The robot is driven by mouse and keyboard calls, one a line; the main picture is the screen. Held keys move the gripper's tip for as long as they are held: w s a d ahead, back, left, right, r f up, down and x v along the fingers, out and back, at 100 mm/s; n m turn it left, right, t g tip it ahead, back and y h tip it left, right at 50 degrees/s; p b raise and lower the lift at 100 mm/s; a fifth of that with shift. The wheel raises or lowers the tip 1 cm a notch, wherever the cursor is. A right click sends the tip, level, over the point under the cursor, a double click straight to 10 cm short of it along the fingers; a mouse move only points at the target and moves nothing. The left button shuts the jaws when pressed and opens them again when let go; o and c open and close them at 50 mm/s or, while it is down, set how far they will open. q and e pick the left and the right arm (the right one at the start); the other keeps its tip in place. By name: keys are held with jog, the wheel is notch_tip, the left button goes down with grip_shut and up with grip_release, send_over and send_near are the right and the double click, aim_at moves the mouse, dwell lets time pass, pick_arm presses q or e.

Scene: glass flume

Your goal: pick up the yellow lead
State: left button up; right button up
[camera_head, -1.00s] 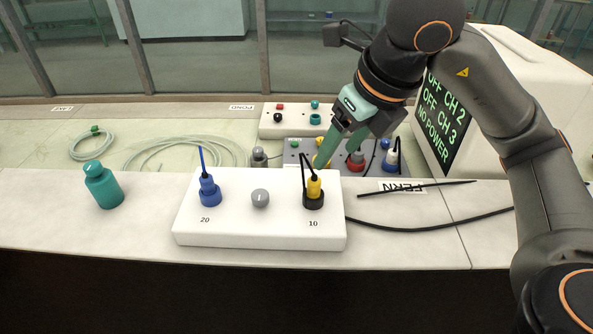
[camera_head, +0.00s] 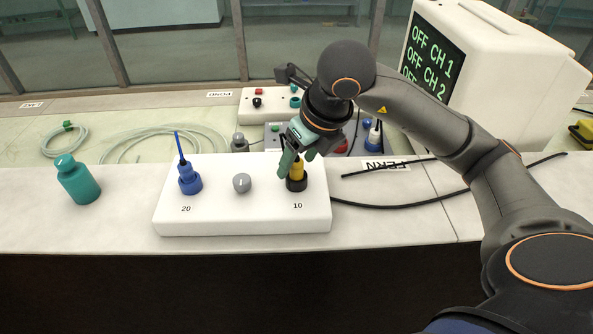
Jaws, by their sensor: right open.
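The yellow lead (camera_head: 297,170) stands upright in a black socket marked 10 on the white box (camera_head: 240,219). My right gripper (camera_head: 293,166) is open at the lead's upper part, with green fingers pointing down. One finger shows just left of the yellow plug, and the gripper hides the plug's top. I cannot tell whether the fingers touch it. My left gripper is out of view.
The white box also holds a blue lead (camera_head: 189,178) marked 20 and a grey knob (camera_head: 242,183). A teal bottle (camera_head: 79,182) stands at left. A black cable (camera_head: 420,202) runs right. A monitor (camera_head: 490,70) stands behind.

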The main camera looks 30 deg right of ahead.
jog(key=shift+w+f, duration=0.2)
jog(key=shift+f, duration=0.4)
grip_shut()
